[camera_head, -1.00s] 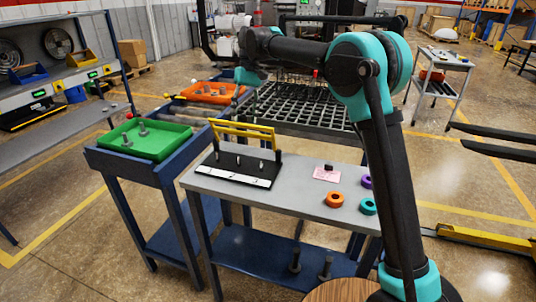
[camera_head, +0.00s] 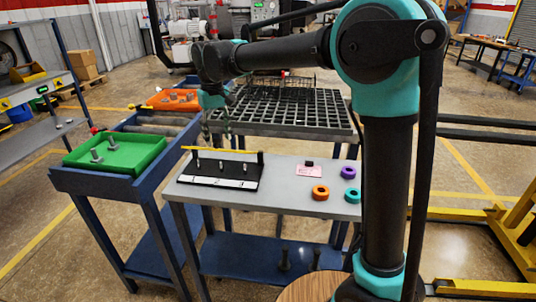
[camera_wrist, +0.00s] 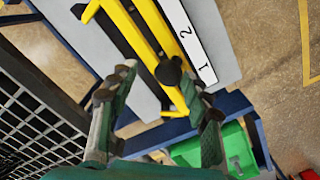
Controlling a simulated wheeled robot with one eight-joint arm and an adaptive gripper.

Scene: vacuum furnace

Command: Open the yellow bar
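The yellow bar (camera_head: 222,151) shows edge-on as a thin strip along the back of the black fixture (camera_head: 206,176), whose front has a white strip. In the wrist view the yellow bar (camera_wrist: 152,22) is a two-rail frame running past my fingertips. My gripper (camera_head: 217,136) is over the back left of the fixture, close behind the bar. In the wrist view my gripper (camera_wrist: 164,92) has its fingers spread apart, with a dark round knob and the bar's end region between them. Contact cannot be told.
A green tray (camera_head: 116,158) with bolts is on the left blue stand. Orange (camera_head: 320,192), purple and teal rings lie on the grey table (camera_head: 290,172), beside a pink card (camera_head: 309,171). A black grid rack (camera_head: 290,110) stands behind.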

